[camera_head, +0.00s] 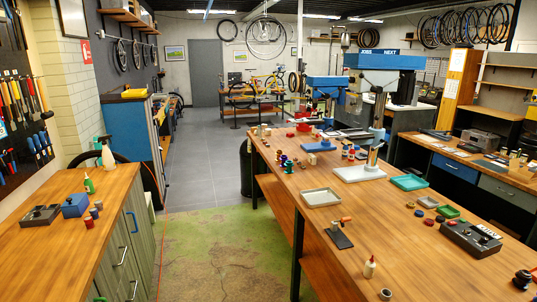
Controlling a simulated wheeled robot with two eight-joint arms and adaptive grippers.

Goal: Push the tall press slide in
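A tall press with a blue head (384,61), a grey column (379,112) and a pale flat base (345,175) stands on the long wooden workbench right of centre. A smaller press with a blue head (327,82) stands behind it to the left. I cannot make out which part of the tall press is its slide, or whether that slide is in or out. Neither of my grippers is in view.
The workbench (365,222) carries grey, blue and green trays, small bottles and a dark control box (469,238). A wooden counter (45,262) with a spray bottle (107,153) stands at left. Open floor (208,255) with a green patch lies between them.

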